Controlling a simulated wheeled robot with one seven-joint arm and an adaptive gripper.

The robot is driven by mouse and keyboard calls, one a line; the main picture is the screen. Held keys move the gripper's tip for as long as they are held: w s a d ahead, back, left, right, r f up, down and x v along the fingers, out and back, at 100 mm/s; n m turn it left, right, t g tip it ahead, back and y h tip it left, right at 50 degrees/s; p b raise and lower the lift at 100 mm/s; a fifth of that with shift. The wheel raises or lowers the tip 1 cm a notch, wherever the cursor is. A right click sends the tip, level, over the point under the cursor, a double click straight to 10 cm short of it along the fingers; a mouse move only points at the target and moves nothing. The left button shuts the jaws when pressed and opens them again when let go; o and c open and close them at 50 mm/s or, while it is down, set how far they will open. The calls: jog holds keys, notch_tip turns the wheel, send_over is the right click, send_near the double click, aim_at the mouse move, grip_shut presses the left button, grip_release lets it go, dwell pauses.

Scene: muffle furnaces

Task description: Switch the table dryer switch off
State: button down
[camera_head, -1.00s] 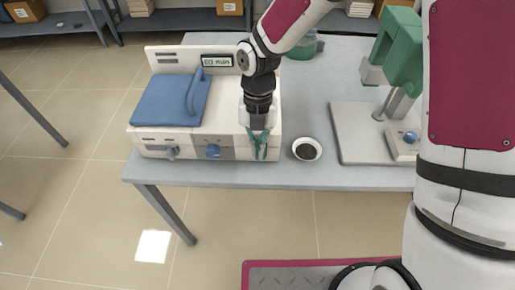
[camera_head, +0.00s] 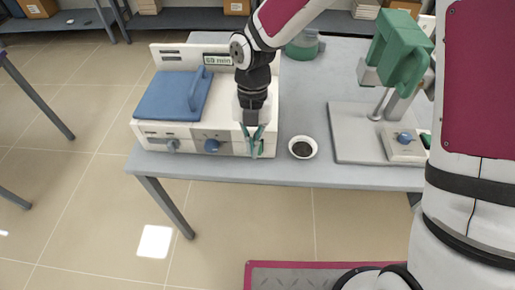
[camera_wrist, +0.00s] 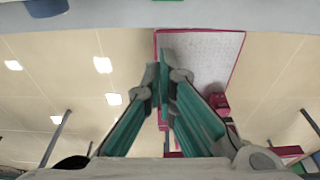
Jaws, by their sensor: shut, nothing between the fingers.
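The table dryer (camera_head: 218,118) is a white box with a hinged blue lid (camera_head: 170,97) on its left part and a small display reading about "60 min" at the back. My gripper (camera_head: 256,152) points down at the right end of that front panel, right of the blue knob. Its teal fingers cover this part, so the switch and any contact are not clear. In the wrist view my gripper (camera_wrist: 163,82) has its fingertips together with nothing between them.
A white bowl of dark material (camera_head: 303,147) stands just right of the dryer. Farther right is a green-headed stand device (camera_head: 400,58) on a pale base. A glass vessel with green contents (camera_head: 302,46) is behind. The grey table's front edge (camera_head: 320,178) is close below.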

jog(key=w+r, duration=0.3)
jog(key=r, duration=0.4)
jog(key=shift+w, duration=0.2)
jog(key=s+d+r+m+t+h, duration=0.15)
jog(key=s+d+r+m, duration=0.25)
jog(key=d+r+m, duration=0.4)
jog(key=s+d+r+m+t, duration=0.2)
jog(key=s+d+r+m, duration=0.4)
jog(key=m, duration=0.5)
jog(key=s+d+r+m+t+y, duration=0.1)
jog(key=s+d+m+t, duration=0.2)
jog(key=s+d+m, duration=0.5)
jog(key=s+m, duration=0.1)
jog(key=m, duration=0.7)
jog(key=shift+s+r+m, duration=0.3)
jog(key=shift+s+r, duration=0.1)
